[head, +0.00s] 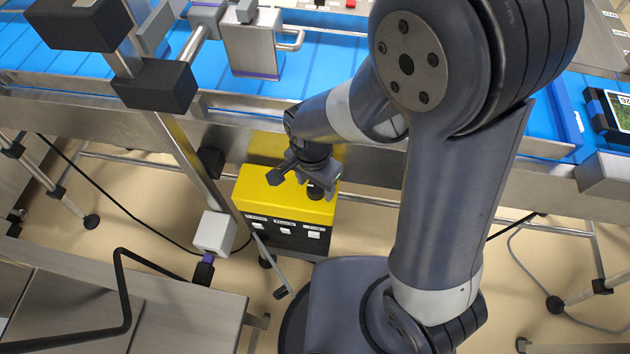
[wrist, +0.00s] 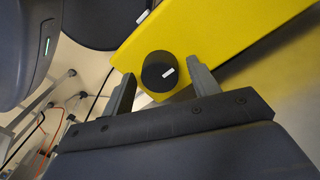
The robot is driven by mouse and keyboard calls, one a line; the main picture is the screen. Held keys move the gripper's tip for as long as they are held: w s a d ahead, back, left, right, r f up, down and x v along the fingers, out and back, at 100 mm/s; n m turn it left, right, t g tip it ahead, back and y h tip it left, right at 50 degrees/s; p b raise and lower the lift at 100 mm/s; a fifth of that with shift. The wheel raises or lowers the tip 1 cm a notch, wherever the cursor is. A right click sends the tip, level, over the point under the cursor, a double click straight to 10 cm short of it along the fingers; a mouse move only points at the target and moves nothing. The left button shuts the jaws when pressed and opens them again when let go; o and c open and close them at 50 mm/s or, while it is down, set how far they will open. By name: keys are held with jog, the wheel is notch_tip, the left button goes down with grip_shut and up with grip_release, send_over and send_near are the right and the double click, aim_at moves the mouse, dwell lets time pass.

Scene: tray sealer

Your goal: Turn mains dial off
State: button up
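My gripper (wrist: 160,78) is open, with one finger on each side of the knob and a gap showing on both sides. I cannot tell how deep the fingertips reach along it. In the head view my gripper (head: 300,178) is over the yellow top of a box (head: 262,196) below the conveyor. My gripper partly hides the knob there.
The box's dark front carries several white labelled switches (head: 284,228). The steel conveyor frame with its blue belt (head: 325,55) runs above and behind. A white box (head: 214,233) on a post and a steel bench (head: 130,315) stand at left.

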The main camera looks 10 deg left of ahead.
jog(key=c, duration=0.9)
jog(key=shift+n, duration=0.3)
jog(key=n+b, duration=0.1)
jog(key=n, duration=0.2)
jog(key=shift+n, duration=0.3)
jog(key=n, duration=0.4)
jog(key=shift+n, duration=0.3)
jog(key=n+b, duration=0.1)
jog(key=n, duration=0.3)
jog(key=shift+t, duration=0.3)
jog(key=shift+n, duration=2.5)
jog(key=o, duration=1)
jog(key=shift+d, duration=0.1)
